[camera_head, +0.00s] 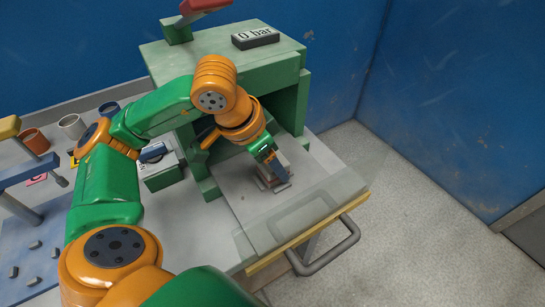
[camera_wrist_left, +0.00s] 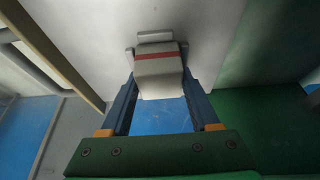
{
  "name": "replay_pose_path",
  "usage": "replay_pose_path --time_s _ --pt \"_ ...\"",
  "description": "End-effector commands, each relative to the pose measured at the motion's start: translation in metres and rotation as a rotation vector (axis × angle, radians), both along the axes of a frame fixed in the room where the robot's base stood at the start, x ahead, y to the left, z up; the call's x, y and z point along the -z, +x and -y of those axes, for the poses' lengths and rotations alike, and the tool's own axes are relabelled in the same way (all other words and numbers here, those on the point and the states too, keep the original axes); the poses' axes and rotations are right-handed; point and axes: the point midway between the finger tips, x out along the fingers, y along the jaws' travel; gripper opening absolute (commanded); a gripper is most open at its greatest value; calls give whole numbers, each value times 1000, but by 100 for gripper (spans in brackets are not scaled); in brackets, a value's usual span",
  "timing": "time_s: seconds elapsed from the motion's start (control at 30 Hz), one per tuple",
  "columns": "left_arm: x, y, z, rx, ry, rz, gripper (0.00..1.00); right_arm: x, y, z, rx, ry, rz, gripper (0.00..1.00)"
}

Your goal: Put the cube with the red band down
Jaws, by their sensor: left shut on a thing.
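The pale grey cube with the red band (camera_wrist_left: 160,68) sits between the two blue fingers of my left gripper (camera_wrist_left: 160,80) in the left wrist view. The gripper is shut on it. Small grey tabs (camera_wrist_left: 157,36) stand around the cube's far end on the pale plate. In the head view my left gripper (camera_head: 272,163) points down at the grey plate (camera_head: 240,205) in front of the green press, with the cube (camera_head: 265,173) low among the small grey ledges. I cannot tell whether the cube touches the plate. My right gripper is not in view.
The green press frame (camera_head: 290,85) stands behind the plate, with a "0 bar" display (camera_head: 255,38) on top. A clear guard with a yellow edge and grey handle (camera_head: 335,248) lies in front. Cups (camera_head: 72,126) and small grey pieces (camera_head: 35,244) are at left.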

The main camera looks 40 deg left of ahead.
Motion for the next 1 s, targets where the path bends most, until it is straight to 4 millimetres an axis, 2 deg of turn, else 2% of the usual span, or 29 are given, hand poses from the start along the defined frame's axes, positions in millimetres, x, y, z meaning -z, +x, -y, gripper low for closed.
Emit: replay_pose_path --time_s 0.27,0.3,0.37,0.4,0.63,0.77,0.87,1.0 --pt "4 0 0 0 0 1 0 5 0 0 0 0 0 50" --pt "2 0 0 0 -1 1 73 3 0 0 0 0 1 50" --pt "2 0 0 0 -1 1 89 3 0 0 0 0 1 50" --pt "2 0 0 0 -1 0 92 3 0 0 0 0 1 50" --pt "1 0 0 0 0 0 92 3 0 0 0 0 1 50" --pt "-7 -1 -1 0 -1 2 92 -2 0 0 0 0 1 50" --pt "-26 -7 -4 0 0 6 92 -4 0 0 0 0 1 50" --pt "-61 -21 -9 0 -1 7 92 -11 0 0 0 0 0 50"
